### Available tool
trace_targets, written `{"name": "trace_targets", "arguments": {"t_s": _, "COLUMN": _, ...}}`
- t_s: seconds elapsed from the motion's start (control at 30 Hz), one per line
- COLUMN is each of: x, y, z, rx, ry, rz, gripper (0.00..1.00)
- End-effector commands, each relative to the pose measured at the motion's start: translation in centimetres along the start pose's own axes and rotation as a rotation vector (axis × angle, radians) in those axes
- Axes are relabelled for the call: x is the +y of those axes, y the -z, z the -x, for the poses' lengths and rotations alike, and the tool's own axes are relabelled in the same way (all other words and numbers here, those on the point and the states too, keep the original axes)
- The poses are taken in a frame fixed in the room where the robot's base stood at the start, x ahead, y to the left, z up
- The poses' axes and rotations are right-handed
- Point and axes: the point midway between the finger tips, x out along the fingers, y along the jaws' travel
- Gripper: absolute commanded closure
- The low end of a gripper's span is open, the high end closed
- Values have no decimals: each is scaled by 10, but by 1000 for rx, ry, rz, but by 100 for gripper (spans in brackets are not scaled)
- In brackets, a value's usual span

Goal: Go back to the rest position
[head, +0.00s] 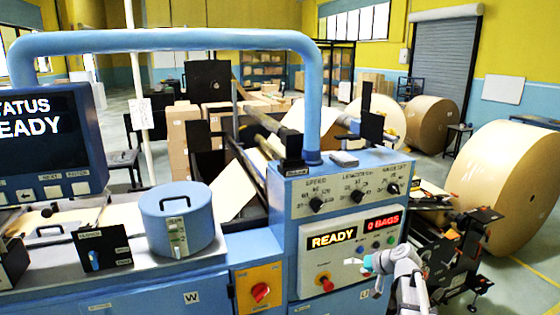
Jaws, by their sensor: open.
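My gripper (372,277) is at the lower right of the head view, close in front of the blue machine's control panel (340,262). It is small in the picture and appears open and empty, with its fingers pointing left toward the panel's lower right part. My pale grey arm runs down from it to the bottom edge. The panel has a lit READY display (331,239), a red 0 BAGS display (383,222) and a red knob (326,284). I cannot tell whether the gripper touches the panel.
A blue tubular rail (180,40) arches over the machine. A status screen (40,140) and a blue round canister (177,220) stand left. A large kraft roll (505,180) and a dark roll stand (455,255) are at right. Open floor lies behind, beside more rolls.

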Motion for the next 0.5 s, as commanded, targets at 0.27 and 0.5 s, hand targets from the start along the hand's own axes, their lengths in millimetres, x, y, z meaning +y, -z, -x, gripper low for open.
{"name": "trace_targets", "arguments": {"t_s": 0.27, "x": -16, "y": -128, "z": -32, "rx": -321, "ry": -211, "rz": 24, "gripper": 1}}
{"name": "trace_targets", "arguments": {"t_s": 0.5, "x": -16, "y": -215, "z": -28, "rx": -529, "ry": -455, "rz": 34, "gripper": 1}}
